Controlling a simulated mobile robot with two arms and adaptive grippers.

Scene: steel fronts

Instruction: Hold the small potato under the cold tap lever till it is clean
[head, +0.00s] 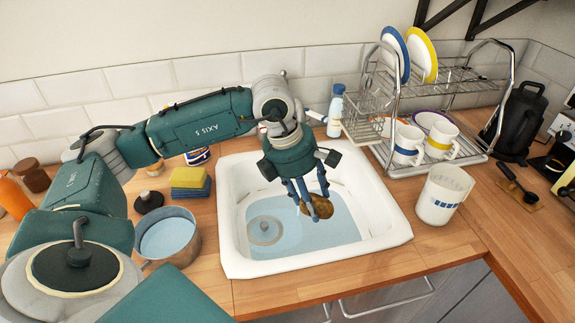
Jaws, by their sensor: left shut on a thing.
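My left gripper (311,208) reaches in from the left and points down over the white sink (235,200). It is shut on a small brown potato (320,206), which hangs between its fingers over the basin. The potato's surface looks brown with darker patches, but it is too small to tell how dirty it is. The tap is mostly hidden behind my left arm and wrist, and I cannot make out its cold lever or a stream of water. My right gripper is not in view.
Bluish water covers the sink bottom around a round drain (264,230). A pot (191,246) and sponges (190,183) stand left of the sink. A dish rack (462,150) with plates and mugs, a bottle (335,112) and a white jug (443,195) stand to the right.

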